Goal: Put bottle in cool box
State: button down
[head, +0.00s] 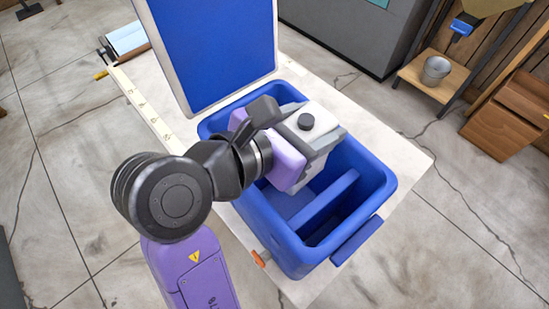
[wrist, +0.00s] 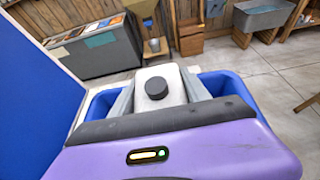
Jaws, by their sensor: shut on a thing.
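The blue cool box (head: 375,188) stands on a pale table with its lid (head: 222,45) raised at the back left. Its inside shows a divider across it. The white bottle (head: 318,118) with a dark round cap is upright between my gripper's fingers, over the box opening. My gripper (head: 322,140) is shut on the bottle. In the wrist view the bottle (wrist: 160,78) shows between the grey fingers (wrist: 162,98), with blue box walls (wrist: 238,90) on both sides. The bottle's lower end is hidden by my gripper and the box, so I cannot tell whether it touches the floor.
The pale tabletop (head: 405,150) is bare to the right of the box. A grey cabinet (head: 350,30), a small stand with a metal bucket (head: 436,69) and a brown wooden box (head: 503,122) stand beyond.

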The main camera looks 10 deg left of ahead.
dwell(0.3)
jog(key=shift+c, duration=2.2)
grip_release()
jog(key=shift+f, duration=0.1)
jog(key=shift+a, duration=0.1)
jog(key=b+v, duration=0.1)
jog(key=v, duration=0.6)
jog(key=shift+s+a+r, duration=0.15)
jog(key=shift+s+r, duration=0.05)
jog(key=shift+s, duration=0.1)
